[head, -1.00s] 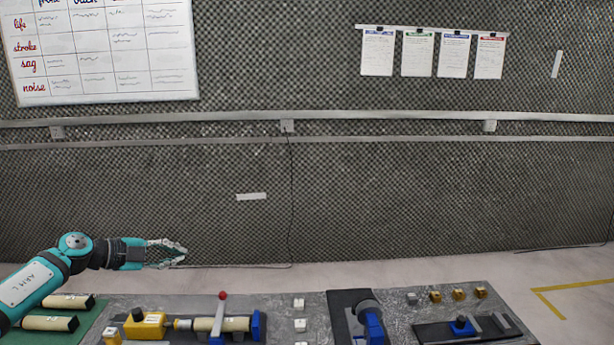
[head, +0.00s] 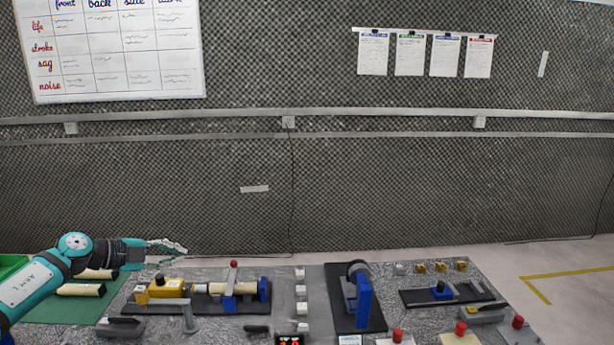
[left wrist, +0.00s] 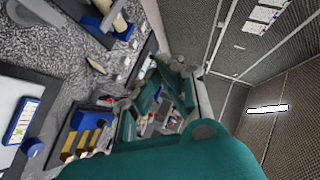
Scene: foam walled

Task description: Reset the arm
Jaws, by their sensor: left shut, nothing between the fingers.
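My left arm, teal and dark grey, comes in from the left in the head view. Its gripper (head: 168,248) points right, level above the back left of the bench, with its fingers shut and nothing between them. It is apart from everything on the bench. My right gripper is in neither view.
A grey speckled bench (head: 215,330) carries a yellow and blue fixture with a cream cylinder (head: 217,288), a blue upright fixture (head: 362,300), a low slide fixture (head: 440,290) and red knobs (head: 460,328). Cream cylinders (head: 80,290) lie on a green mat. Air above the bench is clear.

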